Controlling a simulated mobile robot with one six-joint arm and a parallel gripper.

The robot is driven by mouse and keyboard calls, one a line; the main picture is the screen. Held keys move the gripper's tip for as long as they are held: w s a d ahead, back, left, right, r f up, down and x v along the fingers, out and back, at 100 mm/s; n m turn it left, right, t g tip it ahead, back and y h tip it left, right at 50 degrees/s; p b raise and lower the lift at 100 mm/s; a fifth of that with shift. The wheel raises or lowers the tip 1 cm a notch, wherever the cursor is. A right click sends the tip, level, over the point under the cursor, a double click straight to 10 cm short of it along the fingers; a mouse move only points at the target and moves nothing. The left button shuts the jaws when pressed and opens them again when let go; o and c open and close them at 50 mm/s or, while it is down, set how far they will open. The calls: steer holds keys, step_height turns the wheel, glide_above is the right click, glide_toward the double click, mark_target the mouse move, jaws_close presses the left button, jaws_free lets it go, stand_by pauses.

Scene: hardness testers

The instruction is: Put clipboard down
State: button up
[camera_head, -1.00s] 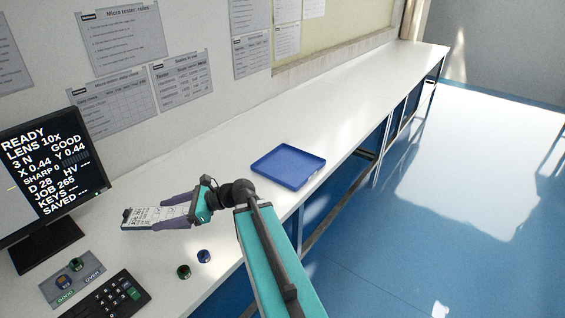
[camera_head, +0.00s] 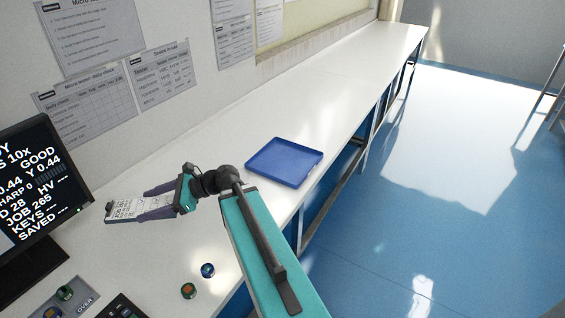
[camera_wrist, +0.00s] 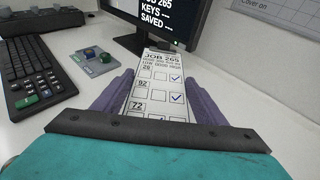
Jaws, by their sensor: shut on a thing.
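The clipboard (camera_head: 126,206) carries a white sheet headed JOB 265, with rows of boxes and some ticks. In the wrist view the clipboard (camera_wrist: 158,72) lies between the two purple fingers, its clip end pointing away from me toward the monitor. My gripper (camera_head: 148,207) is shut on it. In the head view the clipboard is over the white bench top (camera_head: 215,140), left of the blue tray. I cannot tell whether it touches the bench. Its near end is hidden by the gripper in the wrist view.
A blue tray (camera_head: 285,163) sits empty at the bench's front edge. A monitor (camera_head: 30,185) stands at the left, with a keyboard (camera_wrist: 32,72) and a sample plate (camera_wrist: 96,62) near it. Two small round samples lie near the front edge. The bench beyond the tray is clear.

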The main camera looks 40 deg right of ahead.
steer(key=shift+d+f, duration=0.1)
steer(key=shift+d, duration=0.5)
steer(key=s+d+f+m+t+h+b, duration=0.1)
steer(key=s+d+m+b, duration=0.1)
steer(key=d, duration=0.9)
steer(key=s+d+f+m+t+h+b, duration=0.1)
steer(key=s+d+b, duration=0.3)
steer(key=d, duration=0.7)
steer(key=s+d+f+m+t+h+b, duration=0.2)
steer(key=s+d+h+b, duration=0.1)
steer(key=d, duration=0.8)
steer(key=shift+s+f+m+t+b, duration=0.3)
steer(key=shift+s+f, duration=0.05)
steer(key=shift+s, duration=0.35)
steer(key=s+d+h+b, duration=0.1)
steer(key=s+d, duration=0.1)
steer(key=d, duration=0.1)
steer(key=s+d+f+m+h+b, duration=0.1)
steer(key=s+d, duration=0.2)
steer(key=s+d+m+b, duration=0.1)
steer(key=s+d, duration=0.2)
steer(key=shift+d+f+t+h, duration=0.15)
steer(key=shift+d+t+h, duration=0.15)
steer(key=shift+t+h, duration=0.1)
glide_above(287, 168)
steer(key=shift+d+f, duration=0.1)
steer(key=shift+f, duration=0.65)
